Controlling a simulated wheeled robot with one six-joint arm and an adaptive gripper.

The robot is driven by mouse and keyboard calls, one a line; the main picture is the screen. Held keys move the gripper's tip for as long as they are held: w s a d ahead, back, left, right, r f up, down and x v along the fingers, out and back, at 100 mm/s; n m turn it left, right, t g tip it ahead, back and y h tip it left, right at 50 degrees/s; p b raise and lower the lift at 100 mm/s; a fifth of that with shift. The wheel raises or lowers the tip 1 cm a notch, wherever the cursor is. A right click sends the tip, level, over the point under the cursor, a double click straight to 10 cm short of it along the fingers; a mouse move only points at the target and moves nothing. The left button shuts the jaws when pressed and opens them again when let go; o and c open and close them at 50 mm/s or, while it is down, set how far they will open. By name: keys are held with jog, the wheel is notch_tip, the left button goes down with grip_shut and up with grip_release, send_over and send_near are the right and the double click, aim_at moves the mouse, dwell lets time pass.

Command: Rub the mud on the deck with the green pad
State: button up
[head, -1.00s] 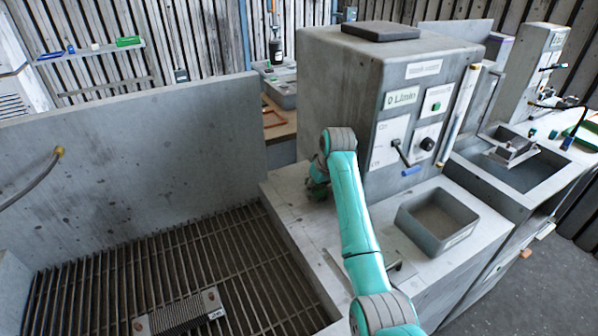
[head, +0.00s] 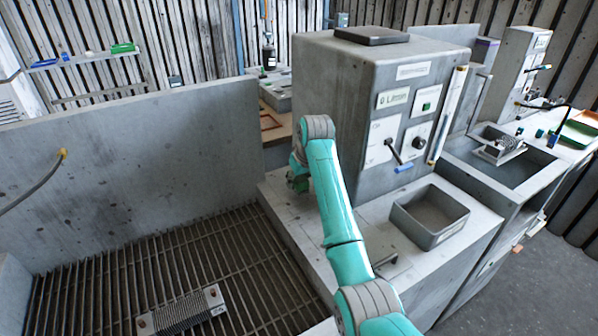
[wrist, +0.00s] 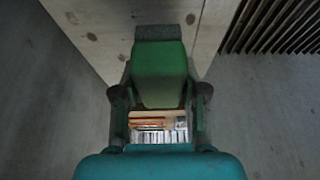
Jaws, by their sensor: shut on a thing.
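The green pad (wrist: 158,70) is held between the two fingers of my gripper (wrist: 158,94) in the wrist view, with a grey strip along its far end. In the head view my gripper (head: 298,184) is low over the back left of the pale deck (head: 292,222), beside the grey housing, largely hidden by my wrist. Brown mud spots (wrist: 91,36) dot the deck in the wrist view, on both sides of the pad's far end and beside it. I cannot tell whether the pad touches the deck.
The grey housing (head: 345,75) stands right of my gripper. A slatted grate (head: 110,275) with a small ribbed block (head: 181,311) lies left of the deck. A grey open bin (head: 430,215) sits at the deck's right. A tall grey panel (head: 130,160) stands behind the grate.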

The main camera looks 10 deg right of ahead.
jog(key=shift+r, duration=1.8)
